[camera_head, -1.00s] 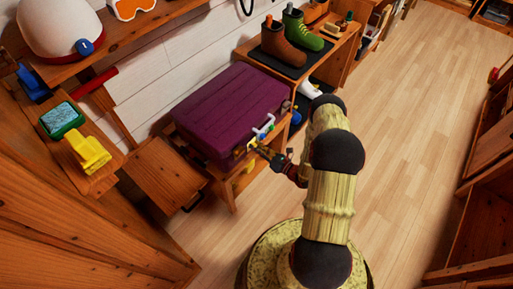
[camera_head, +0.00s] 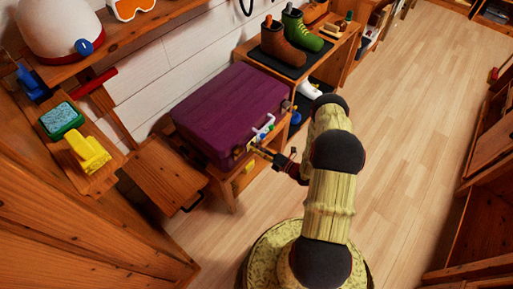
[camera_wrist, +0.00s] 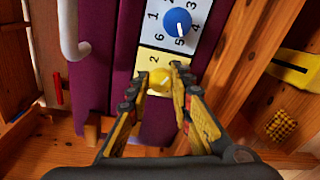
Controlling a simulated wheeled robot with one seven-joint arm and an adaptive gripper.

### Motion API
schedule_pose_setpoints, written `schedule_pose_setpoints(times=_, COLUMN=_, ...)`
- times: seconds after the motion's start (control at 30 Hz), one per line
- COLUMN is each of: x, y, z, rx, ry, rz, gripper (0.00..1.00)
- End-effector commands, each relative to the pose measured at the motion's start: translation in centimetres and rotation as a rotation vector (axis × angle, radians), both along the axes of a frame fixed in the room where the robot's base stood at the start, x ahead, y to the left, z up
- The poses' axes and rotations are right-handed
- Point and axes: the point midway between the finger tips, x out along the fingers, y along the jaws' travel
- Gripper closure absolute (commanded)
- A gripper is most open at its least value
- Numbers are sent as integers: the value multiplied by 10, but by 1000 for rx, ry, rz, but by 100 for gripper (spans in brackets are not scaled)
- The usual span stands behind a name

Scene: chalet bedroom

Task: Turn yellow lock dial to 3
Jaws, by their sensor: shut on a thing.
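A purple suitcase (camera_head: 225,105) lies on a wooden shelf against the wall. Its front shows in the wrist view (camera_wrist: 93,80), with a yellow lock plate (camera_wrist: 152,59) bearing a visible 2. The small round yellow dial (camera_wrist: 159,80) sits on that plate. My gripper (camera_wrist: 160,78) is shut on the yellow dial, with one finger on either side. The fingers hide most of the numbers around it, so I cannot tell its setting. In the head view my gripper (camera_head: 262,150) reaches the suitcase front from the right.
A blue dial (camera_wrist: 177,22) on a white numbered plate sits just above the yellow one. A pale suitcase handle (camera_wrist: 72,32) hangs to the left. Boots (camera_head: 285,45) stand on a shelf behind. Open floor (camera_head: 410,130) lies right.

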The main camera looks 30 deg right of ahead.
Motion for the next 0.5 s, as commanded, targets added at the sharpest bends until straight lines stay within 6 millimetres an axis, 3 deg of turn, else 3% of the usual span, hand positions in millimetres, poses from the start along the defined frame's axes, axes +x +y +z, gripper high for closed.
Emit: schedule_pose_setpoints(times=0.5, x=0, y=-2, z=-1, rx=27, ry=13, rz=-5, gripper=100)
